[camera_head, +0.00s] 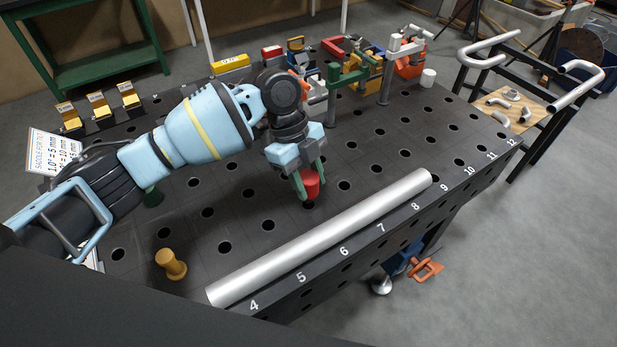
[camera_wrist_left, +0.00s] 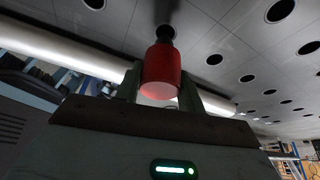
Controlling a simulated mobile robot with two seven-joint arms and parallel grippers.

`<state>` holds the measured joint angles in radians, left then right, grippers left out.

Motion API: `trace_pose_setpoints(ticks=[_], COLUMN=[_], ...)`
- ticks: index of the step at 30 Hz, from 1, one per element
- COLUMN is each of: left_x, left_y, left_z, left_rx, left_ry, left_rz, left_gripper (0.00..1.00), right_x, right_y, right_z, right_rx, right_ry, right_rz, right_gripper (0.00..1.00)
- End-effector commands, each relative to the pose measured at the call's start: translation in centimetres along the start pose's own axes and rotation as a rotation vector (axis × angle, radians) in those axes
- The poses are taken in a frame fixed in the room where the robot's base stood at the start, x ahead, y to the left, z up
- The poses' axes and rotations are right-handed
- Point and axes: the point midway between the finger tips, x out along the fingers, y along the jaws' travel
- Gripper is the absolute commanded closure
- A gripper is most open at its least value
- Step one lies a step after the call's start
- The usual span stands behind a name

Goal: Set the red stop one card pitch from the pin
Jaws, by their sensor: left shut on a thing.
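The red stop (camera_head: 311,183) is a short red cylinder over the black table (camera_head: 130,215), behind the silver tube. My left gripper (camera_head: 309,186) is shut on it, with one green finger on each side. In the left wrist view the red stop (camera_wrist_left: 161,72) sits between the fingers, with a dark stem at its far end. I cannot tell whether that stem is in a hole. A brass-coloured pin (camera_head: 170,264) stands at the near left. A white card (camera_head: 47,149) at the left carries degree and millimetre figures, partly hidden by my arm. My right gripper is not in view.
A long silver tube (camera_head: 320,240) lies along the numbered front edge, close to the stop. Clamps (camera_head: 332,90) and coloured blocks stand along the back. A rack with bent tubes (camera_head: 500,100) is at the right. The hole-patterned tabletop right of the gripper is mostly clear.

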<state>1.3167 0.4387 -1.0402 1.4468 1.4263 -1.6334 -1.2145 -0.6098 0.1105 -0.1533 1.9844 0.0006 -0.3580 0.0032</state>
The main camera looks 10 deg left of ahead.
Motion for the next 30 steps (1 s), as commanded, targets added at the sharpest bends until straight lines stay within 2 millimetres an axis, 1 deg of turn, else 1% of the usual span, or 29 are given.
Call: trace_pose_setpoints(ticks=[8,30], left_x=[0.0,2.0], left_y=[-0.1,-0.1], left_z=[0.0,0.8], left_rx=[0.001,0.001], left_ry=[0.001,0.001], left_rz=[-0.002,-0.001], left_gripper=[0.99,0.99], right_x=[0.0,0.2], right_y=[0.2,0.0], right_z=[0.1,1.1], right_rx=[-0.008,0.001], right_ry=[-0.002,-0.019], right_rz=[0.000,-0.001], right_gripper=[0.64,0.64])
